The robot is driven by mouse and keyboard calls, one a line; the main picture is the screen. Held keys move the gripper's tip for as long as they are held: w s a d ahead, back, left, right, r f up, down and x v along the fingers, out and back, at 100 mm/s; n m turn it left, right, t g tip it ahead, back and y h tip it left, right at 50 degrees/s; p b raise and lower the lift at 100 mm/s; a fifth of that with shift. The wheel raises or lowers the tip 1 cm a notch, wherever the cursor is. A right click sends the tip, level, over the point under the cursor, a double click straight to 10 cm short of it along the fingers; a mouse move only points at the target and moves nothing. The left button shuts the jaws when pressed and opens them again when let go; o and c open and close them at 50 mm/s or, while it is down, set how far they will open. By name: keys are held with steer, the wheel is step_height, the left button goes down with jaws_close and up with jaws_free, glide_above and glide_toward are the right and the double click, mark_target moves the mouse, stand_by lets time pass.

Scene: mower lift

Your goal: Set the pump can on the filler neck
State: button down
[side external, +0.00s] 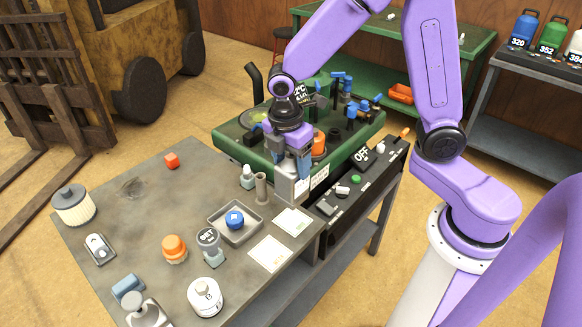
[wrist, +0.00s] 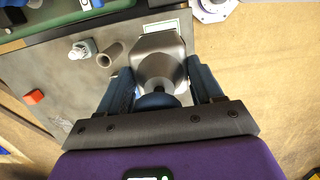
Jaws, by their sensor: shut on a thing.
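The pump can (wrist: 158,46) is a silver-grey metal can with a cone-shaped top. It is between the fingers of my gripper (wrist: 162,84) in the wrist view. In the side view my gripper (side external: 293,160) points down and holds the can (side external: 288,190) by the table's edge, in front of the green machine. I cannot tell whether its base touches the table. A short grey open tube (side external: 261,188), possibly the filler neck, stands just left of the can; it also shows in the wrist view (wrist: 110,54). The can and tube are apart.
A small pale bottle (side external: 247,177) stands beside the tube. A grey tray (side external: 220,222) holds a blue cap (side external: 235,220). White cards (side external: 268,253) lie near the table's right edge. The green machine (side external: 232,138) with blue levers rises behind. The table's left middle is mostly clear.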

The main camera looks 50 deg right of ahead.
steer(key=shift+r, duration=4.1)
steer(key=shift+w+d, duration=0.1)
steer(key=shift+w+d, duration=0.25)
steer(key=shift+d, duration=0.05)
steer(key=w+d+f, duration=0.1)
steer(key=w+d, duration=0.2)
steer(key=d, duration=0.7)
steer(key=w+d+f, duration=0.1)
steer(key=w+d, duration=0.1)
steer(key=d, duration=0.8)
steer(key=w+d+f, duration=0.1)
steer(key=w+d, duration=0.2)
steer(key=d, duration=0.7)
steer(key=shift+a+f, duration=0.1)
steer(key=shift+f, duration=2.25)
steer(key=shift+f, duration=0.25)
